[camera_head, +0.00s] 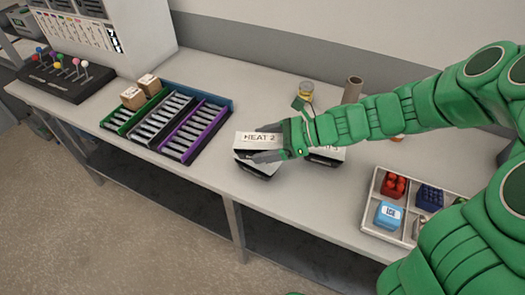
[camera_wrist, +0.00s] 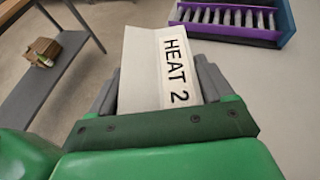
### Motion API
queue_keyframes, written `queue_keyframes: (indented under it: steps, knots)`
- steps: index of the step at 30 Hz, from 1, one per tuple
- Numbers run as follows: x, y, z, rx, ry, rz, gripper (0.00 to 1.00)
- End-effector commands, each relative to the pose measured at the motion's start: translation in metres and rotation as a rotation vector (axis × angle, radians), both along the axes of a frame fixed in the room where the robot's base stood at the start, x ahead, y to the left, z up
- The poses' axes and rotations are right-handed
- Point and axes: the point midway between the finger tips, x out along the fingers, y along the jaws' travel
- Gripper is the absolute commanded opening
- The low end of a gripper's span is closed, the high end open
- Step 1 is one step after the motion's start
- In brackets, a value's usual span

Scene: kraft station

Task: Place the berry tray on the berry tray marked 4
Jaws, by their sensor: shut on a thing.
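A white box marked HEAT 2 (camera_head: 258,139) is in my gripper (camera_head: 270,157), over the middle of the worktable. The wrist view shows the box (camera_wrist: 150,70) between the two grey fingers. Dark material shows just below the box in the head view; I cannot tell whether it touches the table. A second white box (camera_head: 328,154) sits just right of the held one, mostly hidden by my gripper; its marking is not fully readable. I cannot make out a berry tray marked 4.
A white divided tray (camera_head: 366,214) with red, dark blue and light blue items stands at the right. Green, blue and purple racks (camera_head: 196,140) stand at the left, with two small cardboard boxes (camera_head: 133,97). A brown tube (camera_head: 352,90) and a jar (camera_head: 306,89) stand at the back.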

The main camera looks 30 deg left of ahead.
Motion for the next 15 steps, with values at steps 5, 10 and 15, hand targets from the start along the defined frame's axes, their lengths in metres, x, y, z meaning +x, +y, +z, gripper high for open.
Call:
queue_keyframes:
  steps: [5,10,15]
  knots:
    - [0.01,0.008,-0.015,0.0,0.001,0.0,0.45]
    - [0.013,0.011,-0.02,0.0,-0.001,0.0,0.45]
    - [0.015,0.014,-0.025,0.0,0.0,0.001,0.45]
